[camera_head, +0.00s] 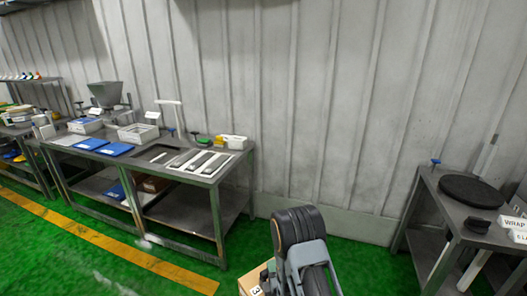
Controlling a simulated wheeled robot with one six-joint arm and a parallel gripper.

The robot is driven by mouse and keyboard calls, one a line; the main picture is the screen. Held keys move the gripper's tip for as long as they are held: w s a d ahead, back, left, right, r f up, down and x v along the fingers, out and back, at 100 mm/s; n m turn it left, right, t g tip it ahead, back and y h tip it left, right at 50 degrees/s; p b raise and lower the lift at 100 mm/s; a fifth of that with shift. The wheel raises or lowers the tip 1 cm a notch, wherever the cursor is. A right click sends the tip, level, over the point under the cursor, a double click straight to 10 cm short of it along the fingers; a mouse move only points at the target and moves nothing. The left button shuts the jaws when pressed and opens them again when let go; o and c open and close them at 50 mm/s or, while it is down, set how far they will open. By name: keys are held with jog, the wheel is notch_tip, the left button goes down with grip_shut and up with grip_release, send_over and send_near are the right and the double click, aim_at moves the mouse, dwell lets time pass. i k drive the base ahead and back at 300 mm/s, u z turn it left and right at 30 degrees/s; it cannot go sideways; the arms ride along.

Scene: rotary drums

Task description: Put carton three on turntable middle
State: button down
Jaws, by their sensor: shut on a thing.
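A tan carton (247,281) with a white label reading 3 shows at the bottom edge, cut off by the frame and partly hidden by my arm. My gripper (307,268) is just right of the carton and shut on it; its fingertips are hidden. A round black turntable (470,190) lies on the metal table at the far right, well to the right of and beyond my gripper. Its top looks empty. I see only this one turntable.
The right table (440,208) also bears a dark block (477,225), white boxes marked WRAP (515,228) and a blue-handled item (435,162). A long workbench (215,174) with blue trays stands left. Green floor between the tables is clear. A ribbed wall closes the back.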

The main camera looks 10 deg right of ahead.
aim_at(471, 189)
jog(key=z, duration=0.05)
jog(key=i, duration=1.6)
jog(key=z, duration=0.6)
jog(key=i, duration=0.8)
jog(key=z, duration=1.75)
jog(key=i, duration=0.9)
jog(key=z, duration=0.75)
